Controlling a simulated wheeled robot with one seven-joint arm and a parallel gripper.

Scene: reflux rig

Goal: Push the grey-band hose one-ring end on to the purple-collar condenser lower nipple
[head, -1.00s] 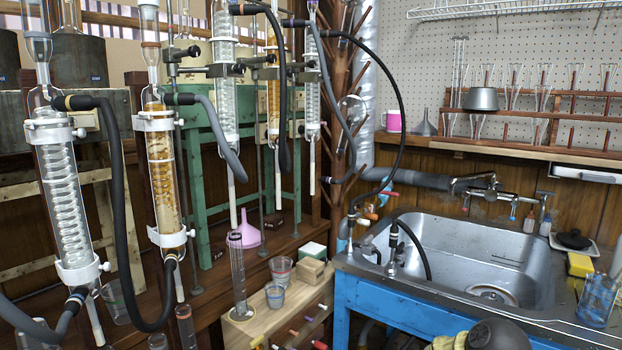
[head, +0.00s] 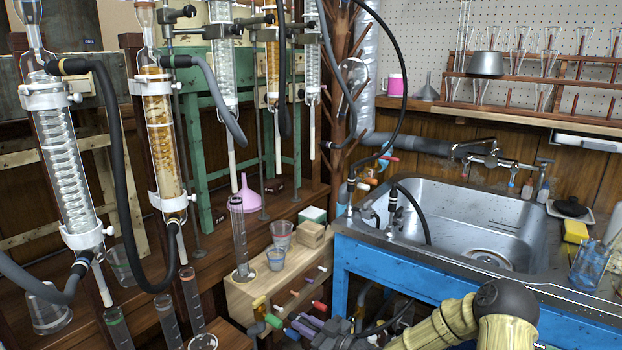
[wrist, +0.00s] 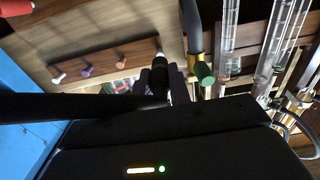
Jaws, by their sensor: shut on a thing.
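My gripper (head: 318,328) is low at the bottom of the head view, in front of the peg block. In the wrist view my gripper (wrist: 166,84) is shut on a black hose end (wrist: 158,74) with a pale tip. Its bands are too dark to read, so I cannot tell its band colour. Several glass condensers with white clamps stand in a row. No purple collar can be made out, as several tops are cut off. The nearest clear condenser (head: 68,175) has a grey hose by its lower side (head: 82,262). My gripper is well apart from the condensers.
A wooden block (head: 250,298) with coloured pegs stands close to my gripper. Measuring cylinders (head: 238,240) and beakers (head: 276,258) stand nearby. The blue sink bench (head: 400,275) is at right.

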